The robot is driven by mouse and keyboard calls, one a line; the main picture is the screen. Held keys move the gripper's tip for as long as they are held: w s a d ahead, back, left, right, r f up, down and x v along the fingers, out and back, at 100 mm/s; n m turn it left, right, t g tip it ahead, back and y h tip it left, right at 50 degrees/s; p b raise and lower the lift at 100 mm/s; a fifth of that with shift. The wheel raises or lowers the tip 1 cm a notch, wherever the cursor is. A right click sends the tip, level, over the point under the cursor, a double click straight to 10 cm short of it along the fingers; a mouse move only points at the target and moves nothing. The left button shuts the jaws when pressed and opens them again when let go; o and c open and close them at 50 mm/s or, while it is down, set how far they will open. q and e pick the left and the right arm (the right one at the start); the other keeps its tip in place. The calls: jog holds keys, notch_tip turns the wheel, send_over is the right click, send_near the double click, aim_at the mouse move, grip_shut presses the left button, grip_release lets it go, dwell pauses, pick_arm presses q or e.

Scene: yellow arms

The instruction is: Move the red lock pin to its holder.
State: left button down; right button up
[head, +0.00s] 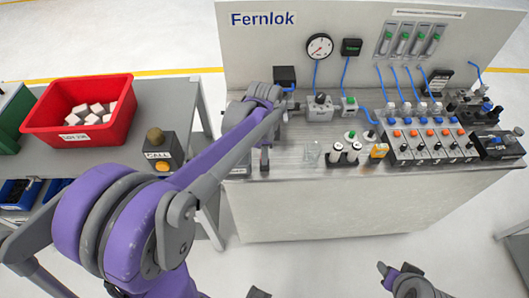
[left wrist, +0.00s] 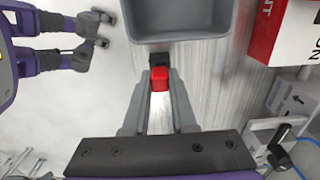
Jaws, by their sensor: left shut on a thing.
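The red lock pin shows in the left wrist view as a small red block (left wrist: 159,76) with a darker part just beyond it. My left gripper (left wrist: 160,82) is shut on it, one grey fingertip on each side. In the head view this left gripper (head: 265,152) is over the left end of the Fernlok bench, and my own arm hides the pin there. I cannot pick out the pin's holder with certainty. A grey purple-and-grey part at the bottom right of the head view may be my right gripper (head: 402,281); its jaws are unclear.
A grey bin (left wrist: 180,24) lies just beyond the left fingertips. A red and white box (left wrist: 285,35) and a white fixture (left wrist: 268,135) stand to the right. The bench (head: 330,172) carries a gauge (head: 319,46), valves and a switch row. A red crate (head: 45,128) sits on the side table.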

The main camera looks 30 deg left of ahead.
pick_arm(q)
jog(key=shift+f+b, duration=0.4)
jog(key=shift+f, duration=0.25)
pick_arm(e)
jog(key=shift+s+f, duration=0.15)
jog(key=shift+f, duration=0.4)
pick_arm(q)
jog(key=c, duration=0.6)
grip_release()
jog(key=shift+c, duration=0.2)
jog(key=shift+r, duration=0.1)
pick_arm(e)
jog(key=shift+r, duration=0.1)
pick_arm(q)
notch_tip(320, 180, up, 9)
jog(key=p, duration=0.4)
jog(key=shift+w+p, duration=0.1)
jog(key=shift+p, duration=0.2)
pick_arm(e)
notch_tip(320, 180, up, 6)
jog(key=w, duration=0.3)
jog(key=shift+t, duration=0.3)
jog(key=shift+s+r, duration=0.1)
